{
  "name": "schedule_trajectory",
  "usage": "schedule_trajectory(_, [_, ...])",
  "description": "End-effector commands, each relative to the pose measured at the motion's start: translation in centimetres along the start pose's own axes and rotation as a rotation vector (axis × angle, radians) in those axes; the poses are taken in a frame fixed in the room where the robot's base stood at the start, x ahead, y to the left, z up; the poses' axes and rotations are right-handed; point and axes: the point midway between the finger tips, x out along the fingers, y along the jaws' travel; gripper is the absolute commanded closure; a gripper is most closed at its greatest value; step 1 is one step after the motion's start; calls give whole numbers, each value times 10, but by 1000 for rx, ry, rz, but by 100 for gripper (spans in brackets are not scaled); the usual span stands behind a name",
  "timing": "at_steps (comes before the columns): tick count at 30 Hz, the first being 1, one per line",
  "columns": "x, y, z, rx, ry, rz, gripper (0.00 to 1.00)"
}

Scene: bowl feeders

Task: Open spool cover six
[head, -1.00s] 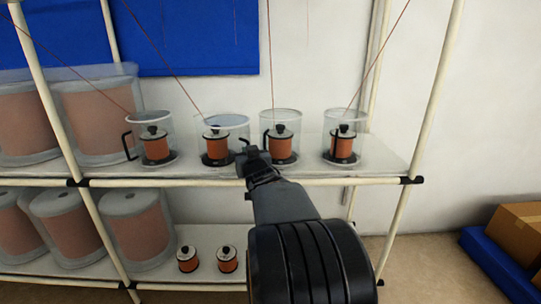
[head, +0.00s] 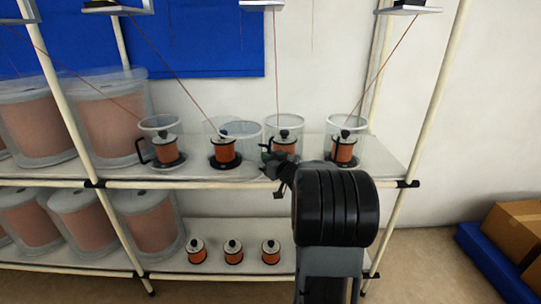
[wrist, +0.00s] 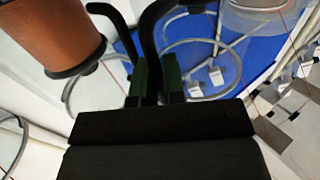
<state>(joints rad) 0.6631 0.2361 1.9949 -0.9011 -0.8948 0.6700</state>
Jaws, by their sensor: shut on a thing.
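Clear cylindrical spool covers stand in a row on the upper shelf in the head view. The second cover from the left (head: 246,131) is swung to the right of its orange spool (head: 224,152), so that spool's front looks uncovered. My gripper (head: 279,166) is at the shelf's front edge, right of this spool. In the wrist view, my gripper (wrist: 157,82) is shut on a black curved cover handle (wrist: 149,48) between its green pads. An orange spool (wrist: 55,30) shows at upper left there. No number is readable on the covers.
The third cover (head: 292,124) stands close behind my gripper; the first (head: 160,124) and fourth (head: 347,124) stand farther off. Thin red wires run up from the spools. Large wrapped spools (head: 118,115) fill the left. Small spools (head: 233,253) stand on the lower shelf.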

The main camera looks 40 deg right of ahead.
Motion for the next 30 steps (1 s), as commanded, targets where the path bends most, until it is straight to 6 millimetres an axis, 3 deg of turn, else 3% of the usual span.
schedule_trajectory(9, [0,-1,-1,6,3,-1,100])
schedule_trajectory(10, [0,-1,-1,6,3,-1,87])
schedule_trajectory(17, [1,-2,0,3,2,-4,66])
schedule_trajectory(25, [-1,-2,0,1,1,-3,66])
schedule_trajectory(30, [-20,-2,-2,0,2,-2,66])
